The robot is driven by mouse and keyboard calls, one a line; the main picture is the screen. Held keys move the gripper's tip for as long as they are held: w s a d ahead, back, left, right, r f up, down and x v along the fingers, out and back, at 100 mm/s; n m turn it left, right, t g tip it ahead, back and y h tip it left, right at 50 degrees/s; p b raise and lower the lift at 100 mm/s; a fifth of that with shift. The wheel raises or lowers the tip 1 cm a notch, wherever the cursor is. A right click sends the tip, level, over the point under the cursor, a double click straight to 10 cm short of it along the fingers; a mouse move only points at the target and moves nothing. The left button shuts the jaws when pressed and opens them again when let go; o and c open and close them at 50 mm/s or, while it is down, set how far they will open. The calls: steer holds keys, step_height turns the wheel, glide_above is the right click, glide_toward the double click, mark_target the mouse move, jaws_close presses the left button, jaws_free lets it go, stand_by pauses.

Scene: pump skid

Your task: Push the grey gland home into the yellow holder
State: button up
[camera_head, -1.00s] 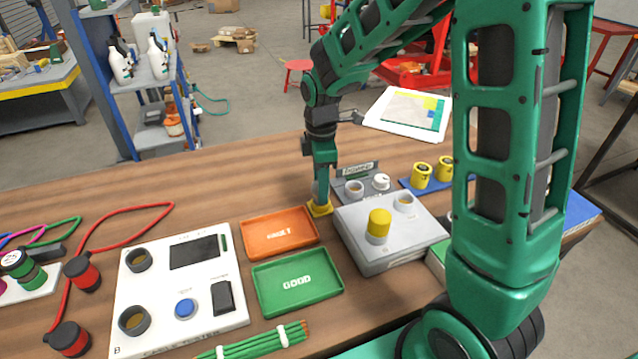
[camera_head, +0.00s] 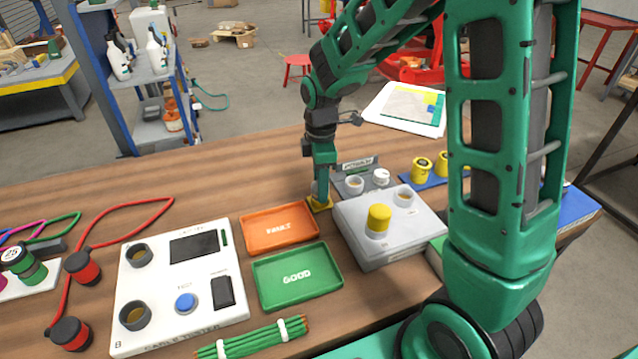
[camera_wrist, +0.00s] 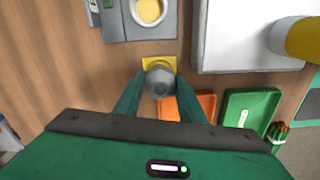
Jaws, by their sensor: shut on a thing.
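The yellow holder (camera_head: 320,205) sits on the wooden table, just beyond the orange tray. In the wrist view its yellow edge (camera_wrist: 152,61) shows behind the grey gland. The grey gland (camera_wrist: 159,80) is a rounded grey piece between the fingertips of my gripper (camera_wrist: 160,88). My gripper (camera_head: 322,194) points down over the holder and is shut on the gland. The gland is at the holder, but its lower part is hidden, so I cannot tell how deep it sits.
A grey box with a yellow knob (camera_head: 378,220) stands close on the right. An orange tray (camera_head: 279,229) and a green tray (camera_head: 296,276) lie nearer. A small grey panel with a white cup (camera_head: 355,184) is just behind. Bare wood (camera_head: 215,195) lies left.

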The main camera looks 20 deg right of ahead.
steer(key=o, duration=1.2)
steer(key=shift+r, duration=0.1)
step_height(320, 180, up, 10)
steer(key=shift+r, duration=0.25)
